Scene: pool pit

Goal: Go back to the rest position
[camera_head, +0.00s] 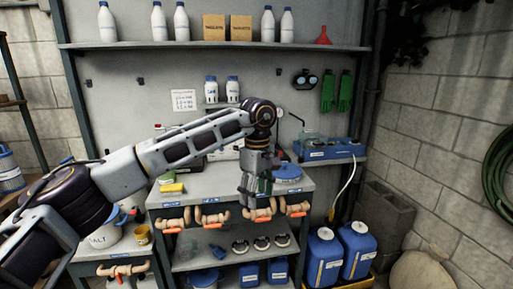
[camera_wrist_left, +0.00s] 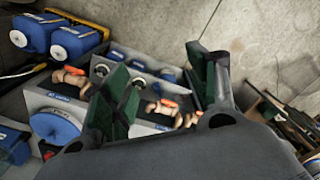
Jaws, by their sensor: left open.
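My left arm (camera_head: 165,155) reaches in from the left in the head view. My left gripper (camera_head: 255,200) points down at the front edge of the grey workbench (camera_head: 215,190), in front of the row of valves. In the left wrist view my left gripper (camera_wrist_left: 168,92) has its two green-padded fingers apart. Whether a finger touches a valve cannot be told. My right gripper is in neither view.
Tan valves with orange handles (camera_head: 212,218) line the bench front. A blue-lidded tub (camera_head: 287,173) sits right of my gripper, with a yellow sponge (camera_head: 172,188) to the left. A shelf (camera_head: 215,45) with bottles runs above.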

